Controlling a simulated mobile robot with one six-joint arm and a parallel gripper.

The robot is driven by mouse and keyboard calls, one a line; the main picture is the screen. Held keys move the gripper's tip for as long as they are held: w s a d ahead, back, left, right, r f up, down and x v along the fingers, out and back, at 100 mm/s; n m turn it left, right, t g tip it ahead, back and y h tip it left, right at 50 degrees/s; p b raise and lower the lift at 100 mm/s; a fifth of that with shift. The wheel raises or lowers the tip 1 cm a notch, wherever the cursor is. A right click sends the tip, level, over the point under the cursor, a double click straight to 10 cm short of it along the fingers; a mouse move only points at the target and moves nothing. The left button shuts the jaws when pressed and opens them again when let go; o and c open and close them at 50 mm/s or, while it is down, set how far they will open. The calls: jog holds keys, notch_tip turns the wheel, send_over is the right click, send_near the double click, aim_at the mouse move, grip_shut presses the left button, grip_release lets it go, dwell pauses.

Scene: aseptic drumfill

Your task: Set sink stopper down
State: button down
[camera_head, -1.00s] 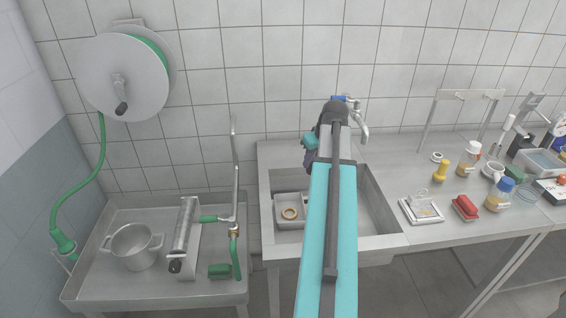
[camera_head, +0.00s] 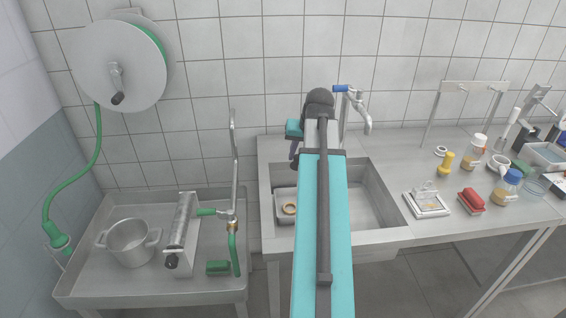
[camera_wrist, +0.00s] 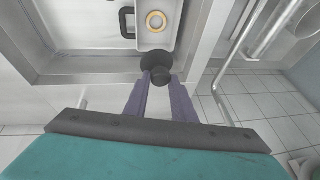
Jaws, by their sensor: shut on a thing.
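The sink stopper (camera_wrist: 157,63) is a dark, round piece in the wrist view. My gripper (camera_wrist: 160,78) is shut on it with two purple fingers. In the picture the stopper overlaps the sink's rim beside a pale tub; I cannot tell whether it touches anything below. In the head view my gripper (camera_head: 294,149) shows only as a bit of purple left of my arm, over the back left of the sink, and the stopper there is not clearly seen. The sink (camera_head: 372,200) is a steel basin set in the counter.
The pale tub (camera_head: 282,215) in the sink holds a brass ring (camera_head: 289,207). The faucet (camera_head: 362,112) stands behind the sink. The steel strip left of the sink (camera_head: 263,160) is clear.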

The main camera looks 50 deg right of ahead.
jog(key=shift+w+a+f+t+y+b, duration=0.1)
jog(key=shift+w+a+t+y+b, duration=0.3)
jog(key=shift+w+a+b, duration=1)
jog(key=shift+s+d, duration=0.15)
jog(key=shift+s, duration=0.2)
jog(key=shift+w+d+f+p, duration=0.2)
jog(key=shift+w+d+f, duration=0.05)
jog(key=shift+w+d, duration=1.55)
jog(key=shift+w+d+f+p, duration=0.25)
jog(key=shift+w+d, duration=1.2)
jog(key=shift+w, duration=0.6)
jog(key=shift+w+d+f+p, duration=0.2)
jog(key=shift+w+d+f, duration=0.05)
jog(key=shift+w+d, duration=1.55)
jog(key=shift+w+a, duration=0.15)
jog(key=shift+w+d, duration=0.25)
jog(key=shift+w, duration=0.05)
jog(key=shift+f+p, duration=0.35)
jog(key=shift+f, duration=1.45)
